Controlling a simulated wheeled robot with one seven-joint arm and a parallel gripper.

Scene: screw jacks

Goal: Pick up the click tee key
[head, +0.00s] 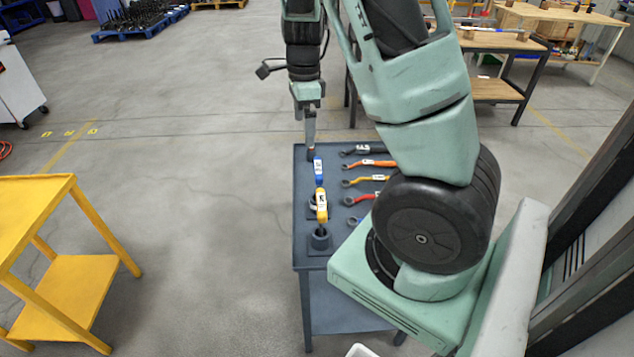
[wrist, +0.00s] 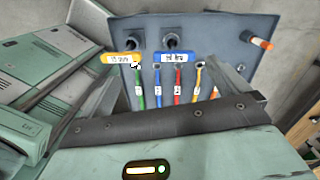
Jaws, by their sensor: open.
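Two tee-handled keys stand in dark sockets on the grey-blue table (head: 300,240). One has a yellow handle (head: 321,208), nearer my base, and one has a blue handle (head: 318,172). In the wrist view the yellow handle (wrist: 108,57) is left and the blue handle (wrist: 187,57) is right. Their labels are too small to read, so I cannot tell which is the click tee key. My gripper (head: 310,140) points down above the table's far end, beyond the blue handle. In the wrist view my gripper (wrist: 172,80) is open, with nothing visible between the fingers.
Several wrenches lie at the table's right, including a red wrench (head: 365,199) and an orange wrench (head: 372,163). An orange-and-black part (wrist: 262,43) shows at the table's end. A yellow cart (head: 45,210) stands left, with clear floor between. A wooden workbench (head: 490,42) stands behind right.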

